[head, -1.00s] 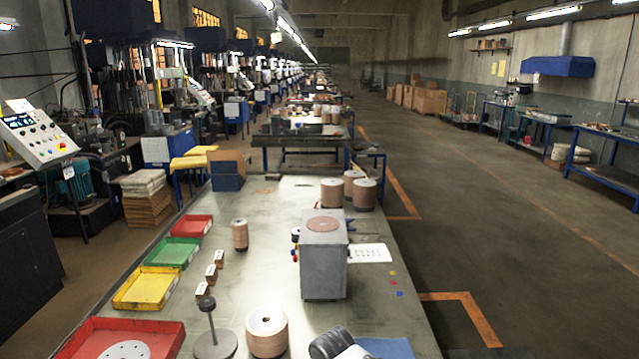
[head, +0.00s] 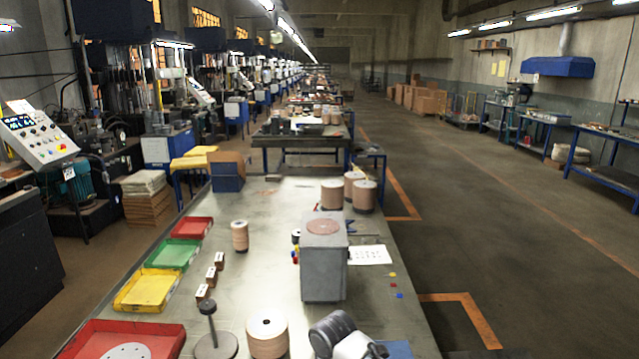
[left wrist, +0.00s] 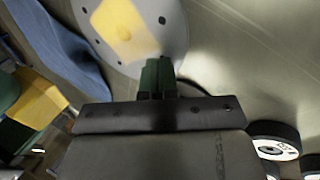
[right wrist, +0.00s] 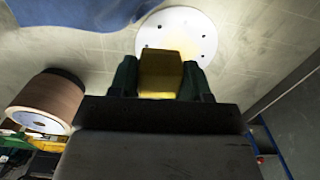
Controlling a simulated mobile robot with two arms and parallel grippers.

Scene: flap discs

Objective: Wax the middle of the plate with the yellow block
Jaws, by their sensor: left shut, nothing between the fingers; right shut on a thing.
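The light round plate with small holes shows at the top of the left wrist view (left wrist: 90,35) and beyond my right gripper in the right wrist view (right wrist: 205,38). A yellow patch (left wrist: 118,22) covers its middle. My right gripper (right wrist: 158,85) is shut on the yellow block (right wrist: 160,72), which stands in front of part of the plate in that view. The block and green fingers also show at the left of the left wrist view (left wrist: 40,102). I cannot tell whether the block touches the plate. My left gripper (left wrist: 158,78) is shut and empty near the plate's edge.
A blue cloth (left wrist: 65,50) lies beside the plate. A brown roll (right wrist: 50,98) stands left in the right wrist view. The head view shows a red tray (head: 170,335), a grey box (head: 323,270) and several rolls. The table's middle (head: 265,285) is fairly clear.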

